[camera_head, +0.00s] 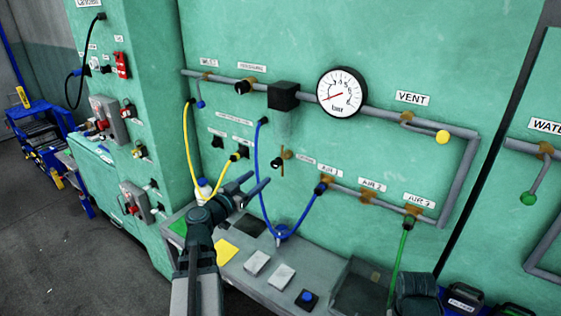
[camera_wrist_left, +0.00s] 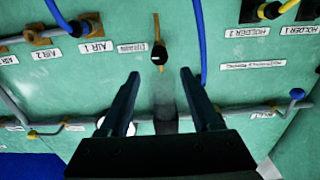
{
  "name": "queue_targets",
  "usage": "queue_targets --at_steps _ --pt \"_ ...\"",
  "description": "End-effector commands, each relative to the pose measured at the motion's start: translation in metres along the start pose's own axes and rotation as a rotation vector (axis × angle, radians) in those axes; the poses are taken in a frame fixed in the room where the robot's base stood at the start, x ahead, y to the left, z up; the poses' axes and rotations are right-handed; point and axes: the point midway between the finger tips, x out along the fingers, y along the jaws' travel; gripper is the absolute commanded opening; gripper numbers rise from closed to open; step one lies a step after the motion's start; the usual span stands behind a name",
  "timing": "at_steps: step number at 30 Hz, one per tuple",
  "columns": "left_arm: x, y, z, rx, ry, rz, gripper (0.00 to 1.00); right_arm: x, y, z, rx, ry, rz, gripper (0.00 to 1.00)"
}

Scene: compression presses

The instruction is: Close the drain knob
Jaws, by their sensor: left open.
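The drain knob (camera_head: 282,158) is a small brass fitting with an upright handle on the green wall panel, below the pipe and gauge. In the left wrist view the knob (camera_wrist_left: 159,54) shows just beyond the gap between my fingertips, beside the drain label (camera_wrist_left: 132,47). My left gripper (camera_head: 259,181) is open and empty, its fingers pointing at the panel, below and left of the knob in the head view. The left gripper's fingers (camera_wrist_left: 160,73) stand apart from the knob. A dark shape at the lower right of the head view may be part of my right arm.
A blue hose (camera_head: 257,175) hangs close to my left fingers, with a yellow hose (camera_head: 188,140) further left. The gauge (camera_head: 341,92) sits above on the pipe. A grey ledge (camera_head: 238,277) with buttons lies below. A green hose (camera_head: 399,260) hangs at right.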

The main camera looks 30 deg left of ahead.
Motion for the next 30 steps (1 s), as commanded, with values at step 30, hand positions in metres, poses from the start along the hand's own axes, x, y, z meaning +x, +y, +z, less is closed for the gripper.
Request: queue_targets --at_steps 30 --pt "0.136 0.001 0.001 -0.001 -0.001 0.003 0.65 0.000 0.000 0.000 0.000 0.000 0.000 0.00"
